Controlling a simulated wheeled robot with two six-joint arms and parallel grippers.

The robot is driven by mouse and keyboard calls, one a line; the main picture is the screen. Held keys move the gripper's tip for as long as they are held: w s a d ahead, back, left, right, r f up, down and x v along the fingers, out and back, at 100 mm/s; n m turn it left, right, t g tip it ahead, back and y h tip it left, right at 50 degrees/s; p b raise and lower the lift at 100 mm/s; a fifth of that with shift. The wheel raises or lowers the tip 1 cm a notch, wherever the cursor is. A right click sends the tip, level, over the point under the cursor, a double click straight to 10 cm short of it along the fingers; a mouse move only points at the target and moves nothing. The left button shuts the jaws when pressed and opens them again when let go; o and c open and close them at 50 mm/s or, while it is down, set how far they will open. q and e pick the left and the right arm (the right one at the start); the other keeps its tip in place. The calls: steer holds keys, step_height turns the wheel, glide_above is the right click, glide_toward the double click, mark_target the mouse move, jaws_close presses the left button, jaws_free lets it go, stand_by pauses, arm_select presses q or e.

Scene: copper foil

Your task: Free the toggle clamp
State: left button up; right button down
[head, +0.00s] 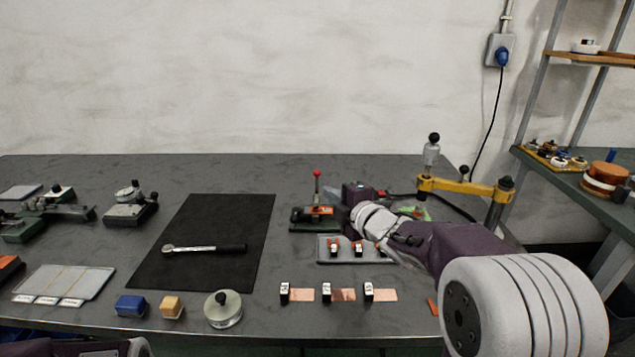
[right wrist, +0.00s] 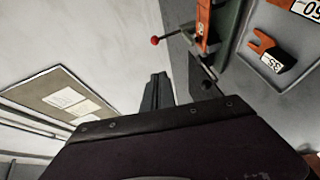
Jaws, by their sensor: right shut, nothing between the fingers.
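The toggle clamp (head: 313,218) stands right of the black mat, with a green base and a red-ball handle (head: 317,187) standing upright. An orange labelled piece (head: 322,210) sits at the clamp; its hold there is unclear. In the right wrist view the red ball (right wrist: 155,40) and its thin lever show above the fingers, beside an orange piece (right wrist: 203,25). My right gripper (head: 357,193) is just right of the clamp, its fingertips hard to see from the head. In the right wrist view its fingers (right wrist: 158,92) are together and empty, apart from the ball. My left gripper is out of view.
A grey tray (head: 323,257) with orange fork pieces lies in front of the clamp. Copper strips (head: 303,295) with labelled blocks lie nearer. A yellow-armed stand (head: 460,186) is at the right. The black mat (head: 205,270) holds a ratchet wrench (head: 205,248).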

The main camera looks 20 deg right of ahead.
steer(key=shift+s+r, duration=0.1)
steer(key=shift+r, duration=0.05)
glide_toward(317, 182)
steer(key=w+a+r, duration=0.2)
steer(key=a, duration=0.3)
steer(key=w+d, duration=0.1)
steer(key=w, duration=0.2)
steer(key=shift+d, duration=0.4)
steer(key=shift+w+d+f, duration=0.2)
steer(key=shift+w+d, duration=0.05)
steer(key=shift+w, duration=0.05)
